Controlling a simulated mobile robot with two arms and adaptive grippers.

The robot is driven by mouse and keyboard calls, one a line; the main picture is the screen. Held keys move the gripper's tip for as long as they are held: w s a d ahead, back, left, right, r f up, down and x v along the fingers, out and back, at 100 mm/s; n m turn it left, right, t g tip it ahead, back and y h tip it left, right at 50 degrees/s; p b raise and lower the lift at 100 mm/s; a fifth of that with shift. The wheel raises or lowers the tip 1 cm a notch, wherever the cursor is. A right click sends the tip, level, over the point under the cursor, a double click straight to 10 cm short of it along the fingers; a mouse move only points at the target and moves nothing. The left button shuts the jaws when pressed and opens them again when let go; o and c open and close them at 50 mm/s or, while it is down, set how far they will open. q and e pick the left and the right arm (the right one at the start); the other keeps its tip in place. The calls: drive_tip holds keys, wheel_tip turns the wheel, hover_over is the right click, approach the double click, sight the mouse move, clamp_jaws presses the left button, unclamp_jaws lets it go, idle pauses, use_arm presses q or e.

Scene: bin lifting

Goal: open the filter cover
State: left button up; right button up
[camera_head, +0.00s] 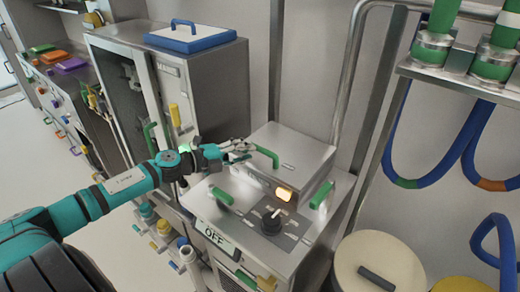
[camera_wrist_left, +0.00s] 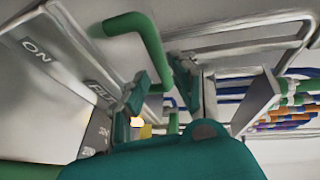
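The filter cover seems to be the grey metal lid (camera_head: 290,150) on top of the machine. It lies flat and looks shut. A bent green handle (camera_head: 267,156) stands at its left front edge. My left gripper (camera_head: 241,150) is at this handle, coming from the left. In the left wrist view, the green handle (camera_wrist_left: 137,30) runs down toward the gap between the fingers of my left gripper (camera_wrist_left: 168,85), which stand apart. I cannot tell whether they touch the handle. My right gripper is in neither view.
A steel cabinet (camera_head: 215,80) with a blue lid stands behind left. A round drum (camera_head: 378,262) and blue hoses (camera_head: 400,150) are at right.

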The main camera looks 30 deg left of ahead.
sight(258, 151)
use_arm(q)
drive_tip(key=shift+p+x, duration=0.5)
drive_tip(key=shift+x, duration=2.2)
clamp_jaws()
